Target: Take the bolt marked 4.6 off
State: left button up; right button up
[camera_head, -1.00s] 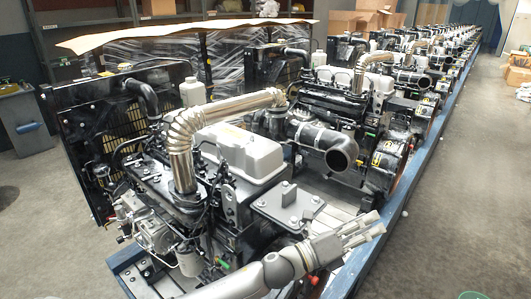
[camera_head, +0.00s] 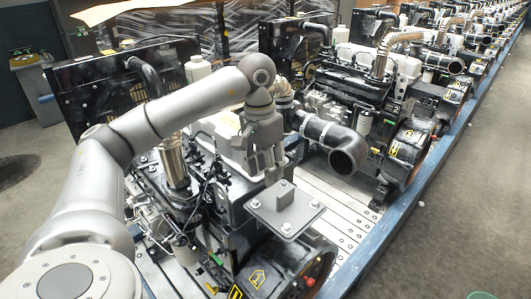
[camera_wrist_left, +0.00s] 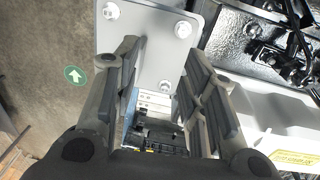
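A grey metal plate (camera_head: 270,213) with an upright tab and several bolt heads lies on top of the nearest engine. Its bolts include a front one (camera_head: 286,228), a left one (camera_head: 255,204) and a right one (camera_head: 315,204). No marking such as 4.6 is legible. My left gripper (camera_head: 268,176) points down above the plate's back-left part, empty. In the left wrist view the fingers (camera_wrist_left: 160,52) are spread, with the plate (camera_wrist_left: 150,42) beyond them. Bolts there show near the upper left (camera_wrist_left: 110,11), the right finger (camera_wrist_left: 183,29) and between the fingers (camera_wrist_left: 166,85). My right gripper is not in view.
A black elbow pipe (camera_head: 345,152) stands right of the gripper. A silver bent pipe (camera_head: 174,160) and a pale engine cover (camera_head: 222,130) are to its left. A slatted pallet with a blue edge (camera_head: 375,245) runs below the engines. Floor is free at right.

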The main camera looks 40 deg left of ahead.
aim_at(256, 201)
pick_arm(q)
jog(key=shift+s+a+f+y+b, duration=0.2)
jog(key=shift+s+a+f+b, duration=0.2)
jog(key=shift+a+b, duration=0.2)
jog(key=shift+s+a+f+y+b, duration=0.2)
jog(key=shift+s+a+f+b, duration=0.05)
jog(key=shift+a+f+b, duration=0.3)
notch_tip(256, 201, down, 2)
jog(key=shift+w+f+b, duration=0.1)
jog(key=shift+f+b, duration=0.15)
jog(key=shift+b, duration=0.7)
jog(key=shift+f+b, duration=0.55)
jog(key=shift+f, duration=0.2)
jog(key=shift+f+b, duration=1.2)
jog(key=shift+f, duration=0.6)
pick_arm(e)
notch_tip(256, 201, down, 8)
jog(key=shift+s+a+r, duration=0.15)
jog(key=shift+s+r, duration=0.05)
jog(key=shift+s, duration=0.1)
jog(key=shift+s+f, duration=0.1)
jog(key=shift+f, duration=0.05)
pick_arm(q)
grip_shut()
pick_arm(e)
jog(key=shift+d, duration=0.2)
